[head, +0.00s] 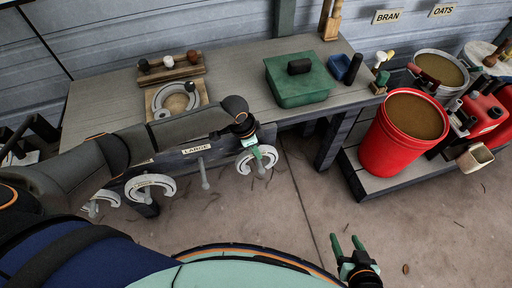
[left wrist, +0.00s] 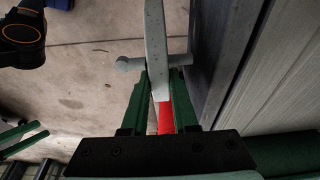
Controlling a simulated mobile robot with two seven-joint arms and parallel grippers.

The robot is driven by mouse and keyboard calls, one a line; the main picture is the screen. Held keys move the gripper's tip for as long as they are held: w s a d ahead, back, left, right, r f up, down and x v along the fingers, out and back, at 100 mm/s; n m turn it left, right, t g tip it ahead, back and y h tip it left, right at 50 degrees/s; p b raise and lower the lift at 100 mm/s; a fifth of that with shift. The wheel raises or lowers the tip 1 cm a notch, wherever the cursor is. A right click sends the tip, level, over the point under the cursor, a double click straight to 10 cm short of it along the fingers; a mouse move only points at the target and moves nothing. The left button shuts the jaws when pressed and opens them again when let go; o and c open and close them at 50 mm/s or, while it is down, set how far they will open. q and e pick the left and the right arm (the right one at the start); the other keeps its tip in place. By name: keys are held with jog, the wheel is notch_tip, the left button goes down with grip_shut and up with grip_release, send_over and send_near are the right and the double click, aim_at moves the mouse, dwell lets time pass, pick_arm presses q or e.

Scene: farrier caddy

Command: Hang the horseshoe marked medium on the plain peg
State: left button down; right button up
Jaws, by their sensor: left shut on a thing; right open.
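My left gripper (head: 250,142) is shut on a grey horseshoe (head: 270,155) at the bench's front edge. In the left wrist view the gripper (left wrist: 160,92) holds this horseshoe (left wrist: 155,45) edge-on, with a red patch between the fingers. A grey peg (left wrist: 128,64) with a rounded end crosses behind the horseshoe there; I cannot tell whether the horseshoe is around it. No size mark is readable on it. A bare peg (head: 204,176) sticks out left of it, below the "LARGE" label (head: 197,149). My right gripper (head: 346,244) is open and empty, low over the floor.
Another horseshoe (head: 152,184) hangs further left, with one more partly behind my arm. A horseshoe (head: 190,90) lies on a wooden board on the bench (head: 237,62). A green box (head: 298,88) stands there too. A red bucket (head: 380,140) stands right; the floor between is clear.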

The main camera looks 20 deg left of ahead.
pick_arm(q)
jog(key=shift+f, duration=0.35)
dwell(0.4)
jog(key=c, duration=0.6)
grip_release()
jog(key=p+v, duration=0.1)
jog(key=v, duration=1.1)
jog(key=shift+r+p, duration=0.25)
jog(key=shift+p, duration=0.15)
